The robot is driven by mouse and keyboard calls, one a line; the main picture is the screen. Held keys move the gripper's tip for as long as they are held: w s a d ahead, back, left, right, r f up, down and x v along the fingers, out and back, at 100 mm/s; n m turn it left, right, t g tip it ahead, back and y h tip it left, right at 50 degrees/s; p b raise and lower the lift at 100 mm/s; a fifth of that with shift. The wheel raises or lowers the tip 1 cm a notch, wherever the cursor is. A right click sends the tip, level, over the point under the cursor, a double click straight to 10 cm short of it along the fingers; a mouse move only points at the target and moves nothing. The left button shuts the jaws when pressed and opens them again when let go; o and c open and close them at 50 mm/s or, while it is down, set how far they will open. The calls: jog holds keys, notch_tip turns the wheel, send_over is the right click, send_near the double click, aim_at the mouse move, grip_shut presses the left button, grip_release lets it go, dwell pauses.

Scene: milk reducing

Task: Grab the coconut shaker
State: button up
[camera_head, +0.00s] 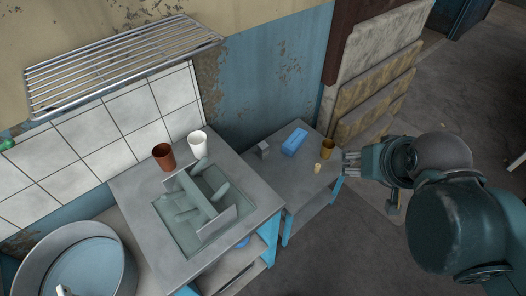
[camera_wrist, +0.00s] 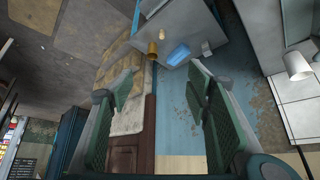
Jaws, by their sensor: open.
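No label marks the coconut shaker, so I cannot tell for sure which item it is. A small cream-coloured piece (camera_head: 317,168) stands near the front right edge of the low grey table (camera_head: 290,180); it also shows in the wrist view (camera_wrist: 191,35). A yellow-brown cup (camera_head: 327,149) stands just behind it, also in the wrist view (camera_wrist: 152,50). My gripper (camera_head: 349,163) is just right of both in the head view, open and empty. In the wrist view its green-padded fingers (camera_wrist: 165,95) are spread wide, with nothing between them.
A blue box (camera_head: 294,141) and a small grey block (camera_head: 263,149) are on the same table. Boards lean against the wall behind.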

jog(key=shift+w, duration=0.15)
jog(key=m+g+h, duration=0.3)
jog(key=m+g, duration=0.1)
jog(key=m, duration=0.6)
send_over(263, 145)
jog(key=s+a, duration=0.2)
notch_tip(263, 145, down, 40)
jog(key=shift+w+a, duration=0.15)
jog(key=shift+w, duration=0.05)
jog(key=shift+w+d+f+h, duration=0.15)
jog(key=shift+w+d+f, duration=0.05)
jog(key=shift+f, duration=0.45)
jog(key=shift+w+d+f+h, duration=0.15)
jog(key=shift+d+f, duration=0.05)
jog(key=shift+f, duration=0.4)
